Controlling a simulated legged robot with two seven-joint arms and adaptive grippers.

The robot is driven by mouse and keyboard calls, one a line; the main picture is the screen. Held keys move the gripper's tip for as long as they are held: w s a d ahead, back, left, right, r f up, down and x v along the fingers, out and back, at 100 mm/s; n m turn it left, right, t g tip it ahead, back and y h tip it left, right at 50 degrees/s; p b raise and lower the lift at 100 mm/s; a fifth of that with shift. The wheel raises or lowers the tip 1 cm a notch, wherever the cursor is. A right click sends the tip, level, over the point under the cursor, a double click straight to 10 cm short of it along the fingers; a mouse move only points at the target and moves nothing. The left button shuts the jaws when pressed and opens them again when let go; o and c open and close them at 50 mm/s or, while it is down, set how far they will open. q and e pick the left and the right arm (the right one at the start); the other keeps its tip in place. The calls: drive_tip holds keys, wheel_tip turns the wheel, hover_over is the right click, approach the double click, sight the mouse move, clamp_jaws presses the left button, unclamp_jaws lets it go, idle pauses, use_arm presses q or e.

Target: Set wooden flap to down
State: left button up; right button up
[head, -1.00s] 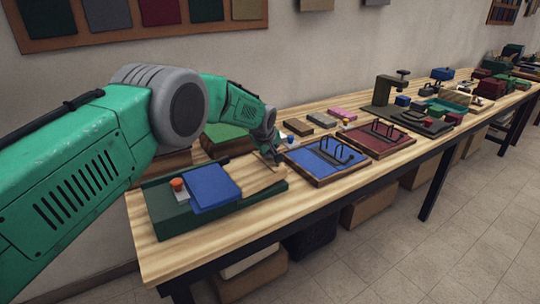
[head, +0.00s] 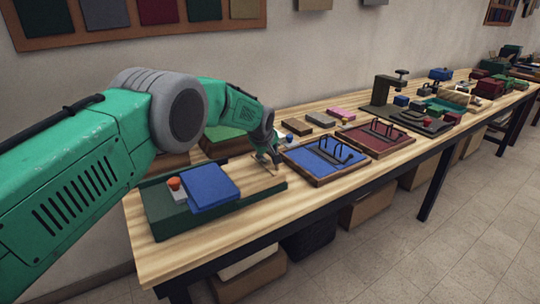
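A dark green base (head: 190,222) lies on the near end of the wooden table, with a blue panel (head: 209,186) and an orange-topped knob (head: 175,184) on it. A pale piece that looks like the wooden flap (head: 256,181) is at the right part of the base. Its colour blends with the table, and I cannot tell its exact angle. My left gripper (head: 269,165) points down close over the far side of this piece. Its fingers are small and dark, so I cannot tell contact or opening. My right gripper is not in view.
A blue tray (head: 318,177) and a red tray (head: 375,150) with wire loops lie just right of the base. A dark press stand (head: 390,95) and several small blocks are farther along. Boxes stand under the table. The table's front strip is clear.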

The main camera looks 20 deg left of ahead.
use_arm(q)
drive_tip(key=shift+s+f, duration=0.1)
drive_tip(key=shift+f, duration=0.05)
drive_tip(key=shift+s+d+r, duration=0.1)
drive_tip(key=shift+d+r, duration=0.05)
drive_tip(key=shift+r, duration=0.05)
drive_tip(key=v, duration=1.1)
drive_tip(key=shift+r, duration=0.3)
